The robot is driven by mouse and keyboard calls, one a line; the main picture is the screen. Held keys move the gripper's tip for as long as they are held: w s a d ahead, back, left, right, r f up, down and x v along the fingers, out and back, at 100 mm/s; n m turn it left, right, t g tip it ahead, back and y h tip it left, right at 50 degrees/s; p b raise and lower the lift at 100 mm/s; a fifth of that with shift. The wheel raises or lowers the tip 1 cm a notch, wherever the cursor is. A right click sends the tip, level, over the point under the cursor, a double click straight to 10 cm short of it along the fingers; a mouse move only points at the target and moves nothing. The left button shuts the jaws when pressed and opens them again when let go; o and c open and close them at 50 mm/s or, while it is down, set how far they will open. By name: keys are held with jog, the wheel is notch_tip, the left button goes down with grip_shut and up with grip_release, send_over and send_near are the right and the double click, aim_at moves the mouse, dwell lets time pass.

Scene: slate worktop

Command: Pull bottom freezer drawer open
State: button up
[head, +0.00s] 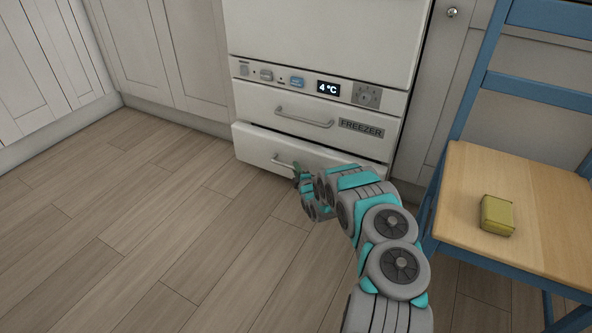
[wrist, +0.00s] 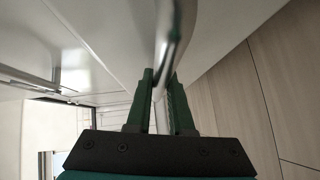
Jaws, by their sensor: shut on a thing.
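The bottom freezer drawer (head: 256,146) is a white front low on the fridge-freezer, and its front edge sits slightly forward of the drawer above. Its metal bar handle (head: 281,162) is partly hidden by my gripper (head: 299,174). In the wrist view the handle (wrist: 168,40) runs between the two green fingers of my gripper (wrist: 161,88), which is shut on it. My arm covers the right part of the drawer in the head view.
The upper freezer drawer (head: 262,105) is shut, under a panel with a "4°C" display (head: 328,88). A blue chair with a wooden seat (head: 465,190) stands close at the right, with a yellow-green block (head: 497,215) on it. The wooden floor (head: 150,230) in front and left is clear.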

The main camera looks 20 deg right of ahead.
grip_shut()
jog(key=shift+s+a+f, duration=0.1)
jog(key=shift+a, duration=0.05)
dwell(0.9)
